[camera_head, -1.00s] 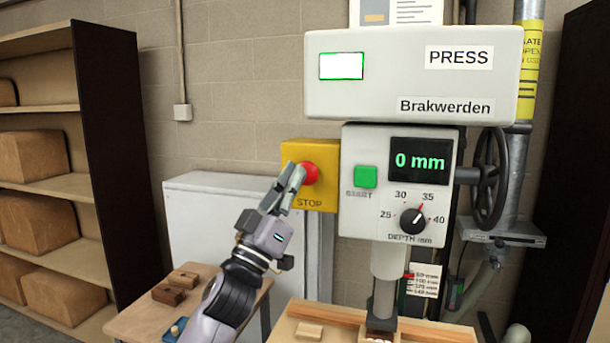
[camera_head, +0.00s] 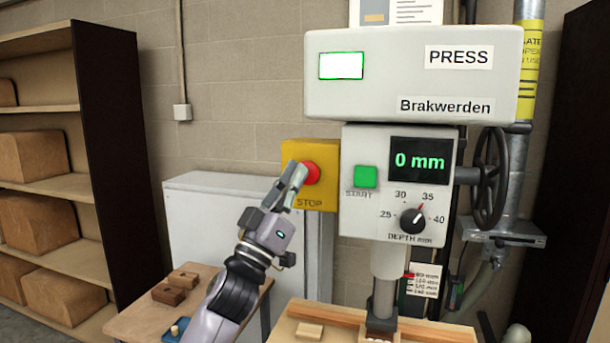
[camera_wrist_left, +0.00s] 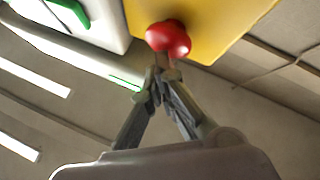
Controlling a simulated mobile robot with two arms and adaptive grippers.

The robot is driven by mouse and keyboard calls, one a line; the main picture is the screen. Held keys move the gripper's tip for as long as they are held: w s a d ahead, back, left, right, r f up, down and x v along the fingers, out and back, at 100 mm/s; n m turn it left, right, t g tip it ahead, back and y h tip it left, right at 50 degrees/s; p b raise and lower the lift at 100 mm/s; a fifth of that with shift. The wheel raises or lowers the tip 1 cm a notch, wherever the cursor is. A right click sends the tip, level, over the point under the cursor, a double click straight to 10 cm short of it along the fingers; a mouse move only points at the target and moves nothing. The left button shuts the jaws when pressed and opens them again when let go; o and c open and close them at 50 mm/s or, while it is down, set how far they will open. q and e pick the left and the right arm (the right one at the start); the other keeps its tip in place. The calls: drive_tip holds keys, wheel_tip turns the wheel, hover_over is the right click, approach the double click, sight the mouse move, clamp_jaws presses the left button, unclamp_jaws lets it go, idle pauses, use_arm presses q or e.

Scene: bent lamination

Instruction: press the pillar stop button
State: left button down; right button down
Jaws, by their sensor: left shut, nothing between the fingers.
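The red stop button (camera_head: 311,172) sits on a yellow box (camera_head: 325,190) marked STOP, left of the press head. My left gripper (camera_head: 296,172) is shut and empty, with its fingertips at the button's lower left in the head view. In the left wrist view the closed fingertips (camera_wrist_left: 160,76) are just below the red button (camera_wrist_left: 168,38), on the yellow plate (camera_wrist_left: 225,22). They overlap or nearly meet the button's edge; I cannot tell whether they touch. My right gripper is in neither view.
The press panel with a green START button (camera_head: 366,177), a 0 mm display (camera_head: 420,160) and a depth knob (camera_head: 413,221) is close to the right. A white cabinet (camera_head: 200,225) stands behind my arm. A small table (camera_head: 140,318) holds wooden blocks at lower left.

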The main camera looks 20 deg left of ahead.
use_arm(q)
drive_tip(key=shift+w, duration=0.3)
drive_tip(key=shift+s, duration=0.1)
idle(0.4)
drive_tip(key=shift+s, duration=0.9)
drive_tip(key=s+p, duration=0.1)
drive_tip(key=s, duration=0.4)
idle(0.4)
